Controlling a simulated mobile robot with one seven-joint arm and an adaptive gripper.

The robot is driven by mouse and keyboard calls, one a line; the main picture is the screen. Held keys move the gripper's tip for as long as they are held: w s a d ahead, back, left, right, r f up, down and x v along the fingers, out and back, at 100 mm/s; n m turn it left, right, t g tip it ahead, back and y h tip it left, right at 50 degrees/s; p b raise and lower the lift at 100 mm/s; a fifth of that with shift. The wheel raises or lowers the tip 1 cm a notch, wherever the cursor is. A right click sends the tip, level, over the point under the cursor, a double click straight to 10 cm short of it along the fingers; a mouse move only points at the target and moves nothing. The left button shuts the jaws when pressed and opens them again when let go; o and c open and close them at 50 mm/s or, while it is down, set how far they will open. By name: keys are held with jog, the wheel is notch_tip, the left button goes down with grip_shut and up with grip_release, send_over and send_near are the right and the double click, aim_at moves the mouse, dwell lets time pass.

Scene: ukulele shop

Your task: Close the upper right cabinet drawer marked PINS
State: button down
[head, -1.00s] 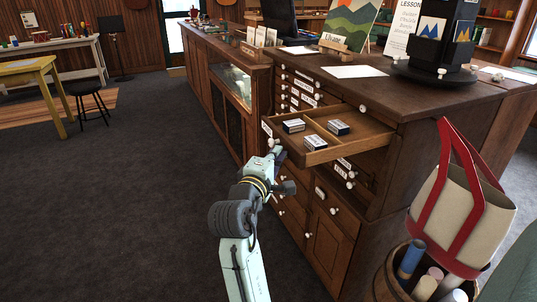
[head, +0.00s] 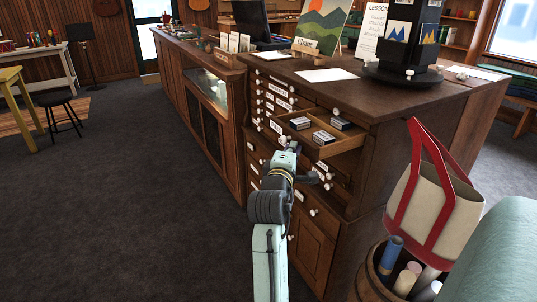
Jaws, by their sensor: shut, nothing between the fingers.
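The open drawer (head: 349,143) sticks out of the upper right part of the dark wooden cabinet (head: 385,112). It is divided inside and holds small boxes: one box (head: 300,123) at the left, one box (head: 323,137) near the front and one box (head: 340,123) farther back. Its front carries a white label (head: 276,127), too small to read. My gripper (head: 289,147) is shut and empty at the drawer's front, and hides part of it. It seems to touch the front, but I cannot tell for certain.
Other labelled drawers with white knobs (head: 314,212) appear shut. A cream and red tote bag (head: 432,200) and a barrel of rolled tubes (head: 370,275) stand close at right. A display stand (head: 400,75) is on the cabinet top.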

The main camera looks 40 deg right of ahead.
aim_at(346, 137)
jog(key=s+d, duration=0.1)
jog(key=d, duration=0.5)
jog(key=s+d+b, duration=0.1)
jog(key=s+d, duration=0.1)
jog(key=d, duration=0.4)
jog(key=s+d, duration=0.1)
jog(key=d, duration=0.5)
jog(key=shift+s+d+b, duration=0.25)
jog(key=shift+b, duration=0.1)
jog(key=shift+d, duration=0.45)
jog(key=shift+s+r, duration=0.1)
